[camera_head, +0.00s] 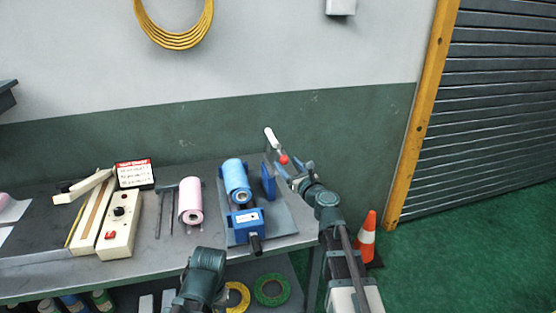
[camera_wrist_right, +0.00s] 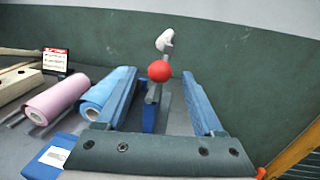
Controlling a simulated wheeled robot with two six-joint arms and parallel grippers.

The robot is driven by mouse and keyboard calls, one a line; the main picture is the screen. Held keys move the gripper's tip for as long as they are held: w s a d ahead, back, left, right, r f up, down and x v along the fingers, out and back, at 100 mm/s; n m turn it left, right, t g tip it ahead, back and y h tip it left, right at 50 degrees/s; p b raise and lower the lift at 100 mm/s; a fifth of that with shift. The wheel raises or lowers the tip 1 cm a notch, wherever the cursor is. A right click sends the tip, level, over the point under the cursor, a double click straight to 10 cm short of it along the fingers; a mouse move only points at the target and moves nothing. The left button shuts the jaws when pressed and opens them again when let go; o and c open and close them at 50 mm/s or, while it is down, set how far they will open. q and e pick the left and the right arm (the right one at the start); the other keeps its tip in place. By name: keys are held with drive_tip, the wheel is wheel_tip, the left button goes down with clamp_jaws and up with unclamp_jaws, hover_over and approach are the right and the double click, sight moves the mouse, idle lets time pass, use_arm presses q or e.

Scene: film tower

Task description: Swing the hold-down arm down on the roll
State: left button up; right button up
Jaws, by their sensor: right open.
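The hold-down arm (camera_head: 275,148) stands raised at the back right of the blue film stand (camera_head: 246,222). It has a white end piece (camera_wrist_right: 165,41) and a red ball knob (camera_head: 284,159). The light blue roll (camera_head: 236,175) sits on the stand, left of the raised arm and apart from it. My right gripper (camera_head: 291,167) is open at the red knob. In the right wrist view, the knob (camera_wrist_right: 159,71) shows between the two blue fingers, with a gap on each side.
A pink roll (camera_head: 190,201) lies left of the stand. A cream sealer (camera_head: 120,228) and a red-and-white sign box (camera_head: 134,174) are farther left on the grey table. Tape rolls (camera_head: 271,290) lie on the shelf below. An orange cone (camera_head: 367,238) stands on the floor at right.

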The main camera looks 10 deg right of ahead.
sight(286, 163)
drive_tip(key=x, duration=0.3)
drive_tip(key=shift+w, duration=0.2)
clamp_jaws()
idle(1.3)
